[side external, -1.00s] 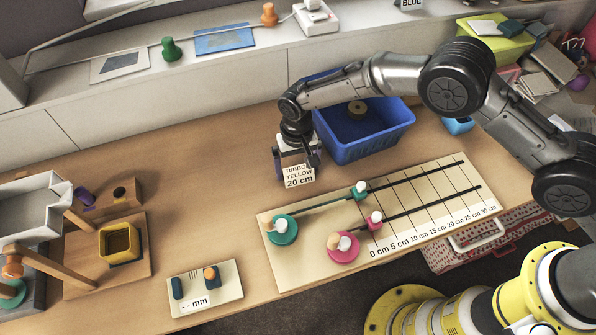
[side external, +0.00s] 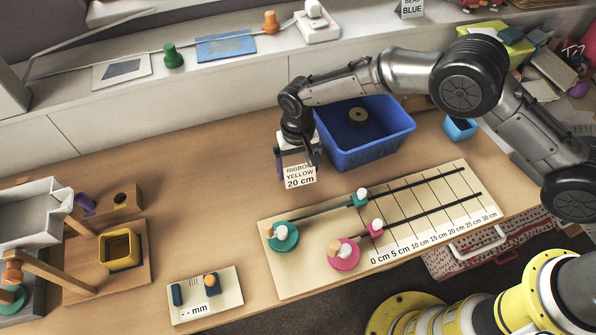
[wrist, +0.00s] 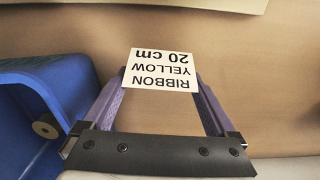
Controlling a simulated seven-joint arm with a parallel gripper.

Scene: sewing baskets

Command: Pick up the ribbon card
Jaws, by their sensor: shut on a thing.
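The ribbon card (side external: 300,175) is a small white card with black print reading "RIBBON YELLOW 20 cm". My gripper (side external: 298,168) is shut on it, above the wooden table just left of the blue bin. In the wrist view the card (wrist: 162,70) shows upside down between the tips of the two purple fingers of my gripper (wrist: 160,88). How high the card is above the table is hard to tell.
A blue bin (side external: 372,150) with a round spool inside stands right of my gripper. A measuring board (side external: 300,280) with length marks lies in front. A "-- mm" plate (side external: 228,300) and a yellow square cup (side external: 122,262) are at left. Bare table lies between.

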